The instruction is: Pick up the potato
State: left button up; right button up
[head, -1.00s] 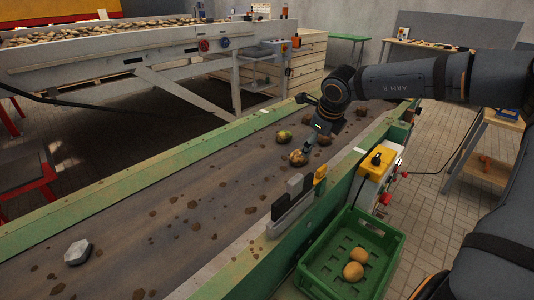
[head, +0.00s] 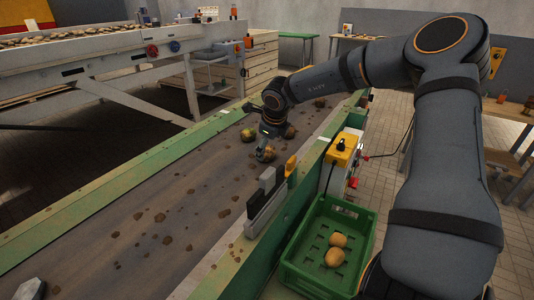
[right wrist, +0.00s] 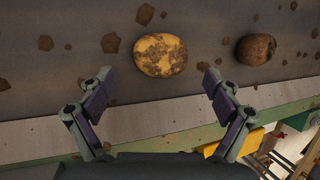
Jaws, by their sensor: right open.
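A yellow potato with dark patches (right wrist: 160,55) lies on the dark conveyor belt in the right wrist view. It sits just beyond the gap between my right fingertips (right wrist: 160,90), which are spread wide with nothing between them. A brown potato-like lump (right wrist: 256,49) lies to the right in the wrist view. My left gripper is out of view.
Green side rails (head: 110,198) edge the belt, which carries scattered soil clods. A grey-and-black bracket (head: 265,200) stands on the near rail. A green crate (head: 292,262) with two potatoes stands beside the belt, near a yellow switch box (head: 342,150).

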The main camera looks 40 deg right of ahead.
aim_at(267, 149)
jog(key=x, duration=0.4)
jog(key=shift+w+r, duration=0.1)
jog(key=shift+w, duration=0.2)
jog(key=shift+s+r, duration=0.1)
jog(key=shift+c, duration=0.4)
jog(key=c, duration=1.2)
